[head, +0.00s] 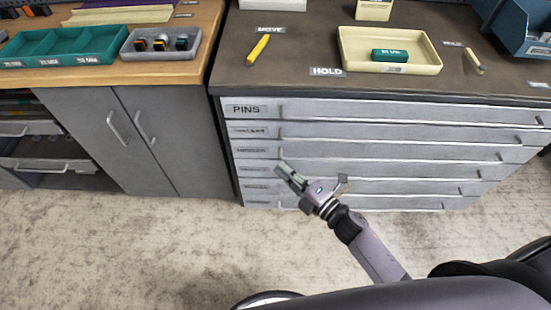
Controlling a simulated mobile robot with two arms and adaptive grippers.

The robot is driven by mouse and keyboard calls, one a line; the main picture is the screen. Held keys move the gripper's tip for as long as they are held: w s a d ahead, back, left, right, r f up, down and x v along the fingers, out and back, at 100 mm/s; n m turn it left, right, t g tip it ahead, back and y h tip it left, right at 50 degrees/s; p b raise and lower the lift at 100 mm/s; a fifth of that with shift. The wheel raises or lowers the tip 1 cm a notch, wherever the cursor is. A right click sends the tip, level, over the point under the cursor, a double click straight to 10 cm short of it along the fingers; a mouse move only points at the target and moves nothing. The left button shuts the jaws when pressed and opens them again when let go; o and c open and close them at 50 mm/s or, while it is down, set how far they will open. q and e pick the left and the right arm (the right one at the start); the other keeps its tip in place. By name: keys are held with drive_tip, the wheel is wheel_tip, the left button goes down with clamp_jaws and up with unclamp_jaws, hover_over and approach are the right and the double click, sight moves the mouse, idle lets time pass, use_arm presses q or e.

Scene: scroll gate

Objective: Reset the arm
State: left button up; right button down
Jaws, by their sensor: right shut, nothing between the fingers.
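My right gripper (285,169) is in front of the grey drawer cabinet, over the lower drawers in the picture. Its fingers are together with nothing between them. Its arm comes in from the lower right. I cannot tell whether the fingertips touch the drawer front. My left gripper is not in view.
The drawer cabinet (390,127) has several shut drawers; the top one is labelled PINS. On its dark top are a yellow-handled tool (259,48), a cream tray (432,66) holding a green block (390,55), and another tool (474,61). Teal (65,46) and grey (161,43) trays stand left. The floor is clear.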

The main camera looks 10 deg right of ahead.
drive_tip(key=s+d+f+m+g+h+p, duration=0.1)
drive_tip(key=s+d+f+m+g+h, duration=0.2)
drive_tip(key=f, duration=0.6)
drive_tip(key=s+d+f+m+g+h, duration=0.1)
drive_tip(key=s+d+f+m+h, duration=0.15)
drive_tip(key=s+f+m, duration=0.5)
drive_tip(key=s+d+f+m+g+h+p, duration=0.1)
drive_tip(key=s+d+f+m+g+h, duration=0.2)
drive_tip(key=f, duration=0.7)
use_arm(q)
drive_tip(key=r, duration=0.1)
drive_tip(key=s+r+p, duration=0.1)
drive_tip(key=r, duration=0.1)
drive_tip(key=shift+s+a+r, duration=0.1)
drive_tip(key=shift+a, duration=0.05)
use_arm(e)
drive_tip(key=s+d+f+m+g, duration=0.1)
drive_tip(key=s+f, duration=0.3)
drive_tip(key=s, duration=0.4)
drive_tip(key=s+d+f+m+g, duration=0.1)
drive_tip(key=s+f+m+g, duration=0.2)
drive_tip(key=s, duration=0.6)
drive_tip(key=s+d+f+m+g+h, duration=0.1)
drive_tip(key=s+f+m+g, duration=0.2)
drive_tip(key=s, duration=0.5)
wheel_tip(320, 180, down, 2)
drive_tip(key=shift+s+f+m, duration=0.25)
drive_tip(key=shift+s+m, duration=0.15)
drive_tip(key=shift+m, duration=0.35)
